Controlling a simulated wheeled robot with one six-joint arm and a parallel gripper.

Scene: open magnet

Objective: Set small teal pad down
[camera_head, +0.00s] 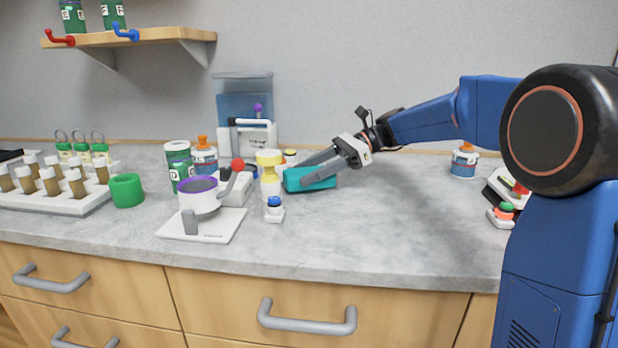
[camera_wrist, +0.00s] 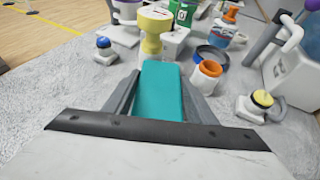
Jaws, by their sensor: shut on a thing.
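The small teal pad (camera_head: 312,178) is a flat teal block low over the grey counter, just right of a yellow-topped bottle. My gripper (camera_head: 308,170) is shut on it, coming in from the right. In the wrist view the teal pad (camera_wrist: 160,92) lies lengthwise between the two grey fingers (camera_wrist: 158,98). I cannot tell whether its underside touches the counter.
The yellow-topped bottle (camera_head: 269,172) and a blue-knobbed piece (camera_head: 274,209) stand close left of the pad. The counter (camera_head: 400,225) is clear to the right and front.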

